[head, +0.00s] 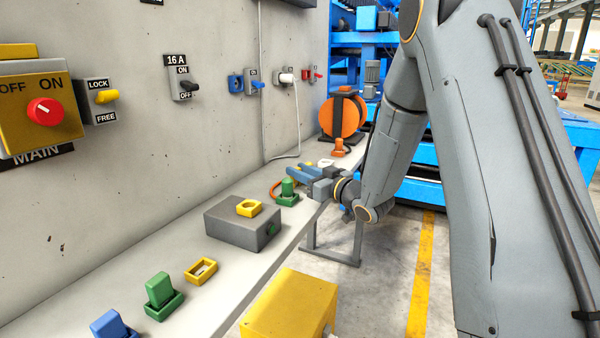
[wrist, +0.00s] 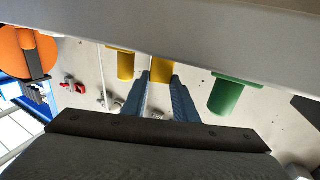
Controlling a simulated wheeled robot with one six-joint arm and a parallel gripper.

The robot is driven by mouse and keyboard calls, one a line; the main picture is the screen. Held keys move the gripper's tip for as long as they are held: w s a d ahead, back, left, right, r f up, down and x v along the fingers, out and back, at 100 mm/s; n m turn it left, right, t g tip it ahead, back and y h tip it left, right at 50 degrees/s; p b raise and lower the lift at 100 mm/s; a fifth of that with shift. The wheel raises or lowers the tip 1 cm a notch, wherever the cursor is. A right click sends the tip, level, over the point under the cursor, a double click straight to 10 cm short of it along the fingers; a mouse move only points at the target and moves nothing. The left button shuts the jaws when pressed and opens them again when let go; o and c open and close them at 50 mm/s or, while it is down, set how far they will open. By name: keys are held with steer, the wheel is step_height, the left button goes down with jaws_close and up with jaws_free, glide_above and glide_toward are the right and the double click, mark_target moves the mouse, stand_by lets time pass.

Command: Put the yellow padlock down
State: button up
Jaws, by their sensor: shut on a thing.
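My gripper (head: 291,171) reaches over the shelf from the right, its blue fingers pointing toward the wall. In the wrist view the fingers (wrist: 160,78) are close together, with a yellow block, seemingly the yellow padlock (wrist: 162,70), between their tips. The grey band across the top of that view hides part of the padlock. I cannot tell whether it touches the shelf. In the head view I cannot make out the padlock at the fingertips. A second yellow block (wrist: 125,65) stands beside it, and a green block (wrist: 228,97) is on the other side.
The shelf (head: 235,296) runs along the wall. A green piece in a green holder (head: 288,199) is just below my fingertips. A grey box (head: 240,228) carries a yellow piece (head: 248,208). A yellow tray (head: 201,271) and another green piece (head: 158,290) are nearer. An orange reel (head: 342,117) stands beyond.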

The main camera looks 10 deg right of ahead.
steer(key=shift+f, duration=0.1)
steer(key=shift+f, duration=0.1)
steer(key=o, duration=1.1)
steer(key=shift+r, duration=0.25)
steer(key=v, duration=1.2)
steer(key=shift+f, duration=0.15)
